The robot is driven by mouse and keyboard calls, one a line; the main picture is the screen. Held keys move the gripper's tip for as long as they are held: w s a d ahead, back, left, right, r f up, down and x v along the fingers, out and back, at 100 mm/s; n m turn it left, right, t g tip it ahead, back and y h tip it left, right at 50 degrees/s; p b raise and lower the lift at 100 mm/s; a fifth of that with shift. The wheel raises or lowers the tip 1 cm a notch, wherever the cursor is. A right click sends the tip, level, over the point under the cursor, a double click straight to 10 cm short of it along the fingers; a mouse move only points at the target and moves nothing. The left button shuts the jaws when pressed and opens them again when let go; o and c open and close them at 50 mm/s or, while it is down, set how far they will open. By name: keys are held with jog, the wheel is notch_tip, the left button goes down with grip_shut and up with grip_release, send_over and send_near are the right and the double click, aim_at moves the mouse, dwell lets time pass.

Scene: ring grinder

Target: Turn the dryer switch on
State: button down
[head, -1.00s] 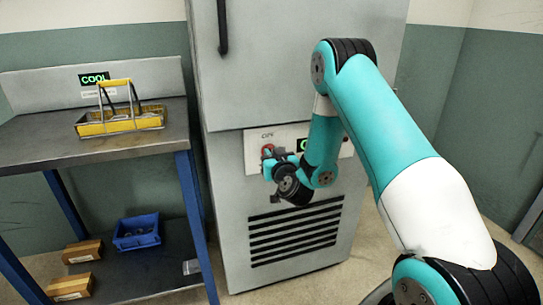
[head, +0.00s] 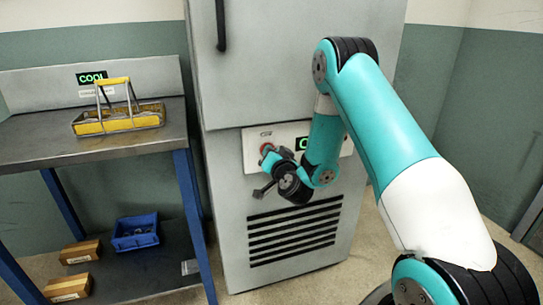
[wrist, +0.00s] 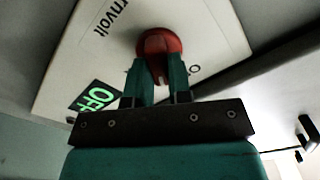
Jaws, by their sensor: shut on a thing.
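The dryer switch is a red round knob (wrist: 160,43) on a white panel (wrist: 85,50) of the grey dryer cabinet. In the wrist view my gripper (wrist: 157,72) has one finger on each side of the knob and is shut on it. A small display (wrist: 98,97) on the same panel reads OFF in green. The panel looks tilted in the wrist view. In the head view the knob (head: 266,148) shows only partly behind my gripper (head: 268,160). My arm hides most of the display there.
A vent grille (head: 295,230) lies below the panel, and a dark door handle (head: 221,25) is above. At left, a metal bench (head: 60,145) bears a yellow carrier (head: 120,122) before a COOL sign (head: 91,79). A blue bin (head: 136,232) and boxes (head: 72,287) are on its lower shelf.

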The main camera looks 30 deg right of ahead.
jog(key=m, duration=0.3)
jog(key=m+b, duration=0.1)
jog(key=m, duration=0.7)
jog(key=shift+s+d+f+b, duration=0.1)
jog(key=shift+d+f+b, duration=0.15)
jog(key=shift+b, duration=0.1)
jog(key=shift+m, duration=0.4)
jog(key=c, duration=1)
grip_release()
jog(key=shift+c, duration=0.2)
